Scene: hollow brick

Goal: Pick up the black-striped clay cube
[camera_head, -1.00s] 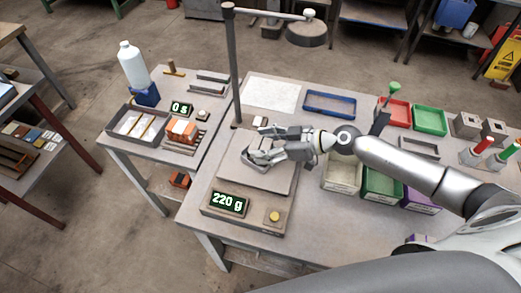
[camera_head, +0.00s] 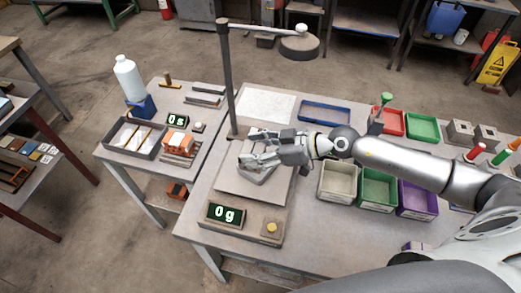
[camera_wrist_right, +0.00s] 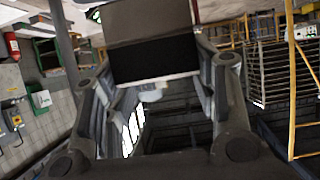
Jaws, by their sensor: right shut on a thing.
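My right gripper (camera_head: 255,150) reaches in from the right over the plate of the large scale (camera_head: 229,182). It is shut on a block seen close up in the right wrist view, the black-striped clay cube (camera_wrist_right: 152,32), which has a grey-brown face with a broad black band along its lower part. The fingers stand on both sides of it. In the head view the fingers hide most or all of the cube, and its exact height over the plate cannot be told. The scale's display (camera_head: 223,215) reads 0 g. My left gripper is not in view.
A lamp post (camera_head: 228,80) stands close behind the scale. Beige (camera_head: 338,183), green (camera_head: 378,188) and purple (camera_head: 417,200) bins stand to the right, below my arm. A blue tray (camera_head: 325,112) and a white sheet (camera_head: 266,105) lie at the back.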

